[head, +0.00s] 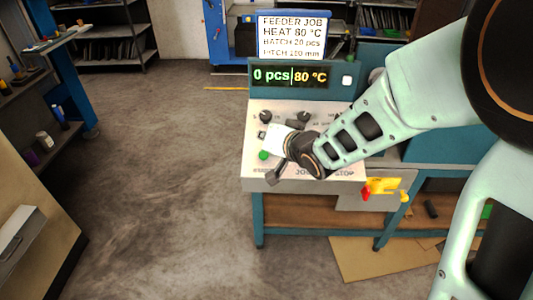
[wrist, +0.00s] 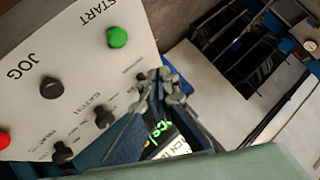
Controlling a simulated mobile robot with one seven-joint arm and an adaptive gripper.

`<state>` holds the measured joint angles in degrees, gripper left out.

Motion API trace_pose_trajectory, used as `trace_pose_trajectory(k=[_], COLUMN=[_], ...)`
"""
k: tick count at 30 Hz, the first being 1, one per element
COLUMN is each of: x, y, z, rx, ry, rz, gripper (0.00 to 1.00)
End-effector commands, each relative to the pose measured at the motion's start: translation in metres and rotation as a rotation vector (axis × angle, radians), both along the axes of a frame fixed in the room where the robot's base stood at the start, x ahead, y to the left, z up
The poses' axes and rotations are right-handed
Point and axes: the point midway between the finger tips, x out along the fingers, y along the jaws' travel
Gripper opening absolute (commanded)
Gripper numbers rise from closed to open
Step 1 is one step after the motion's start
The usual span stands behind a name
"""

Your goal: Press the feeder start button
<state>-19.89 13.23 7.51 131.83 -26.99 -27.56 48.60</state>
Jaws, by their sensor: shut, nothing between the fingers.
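The green start button (head: 263,155) is on the left part of the pale control panel (head: 255,175), and its top shows clear of my gripper. In the wrist view the green button (wrist: 117,38) sits beside the word START, up and left of my fingertips. My gripper (head: 274,178) is shut and empty, near the panel's front left edge in the head view. In the wrist view its fingertips (wrist: 165,88) are together, apart from the button in the picture. I cannot tell their height above the panel.
A black JOG button (wrist: 51,88), a red button (wrist: 4,139) and several black knobs (wrist: 104,118) share the panel. The display (head: 290,76) reads 0 pcs and 80 °C. A job sign (head: 291,37) stands behind. A yellow and red part (head: 383,188) is at the front right.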

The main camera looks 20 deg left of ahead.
Motion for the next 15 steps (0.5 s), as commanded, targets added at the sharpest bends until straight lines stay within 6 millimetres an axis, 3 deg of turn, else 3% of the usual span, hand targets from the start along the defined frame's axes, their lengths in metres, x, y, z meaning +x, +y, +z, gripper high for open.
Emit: trace_pose_trajectory(k=[1, 6, 15], x=[0.002, 0.009, 0.019], y=[0.001, 0.003, 0.004], z=[-0.013, -0.038, -0.061], rx=[0.0, -0.001, 0.0], ry=[0.001, 0.002, 0.0], rz=[0.0, 0.001, 0.0], gripper=[0.0, 0.0, 0.0])
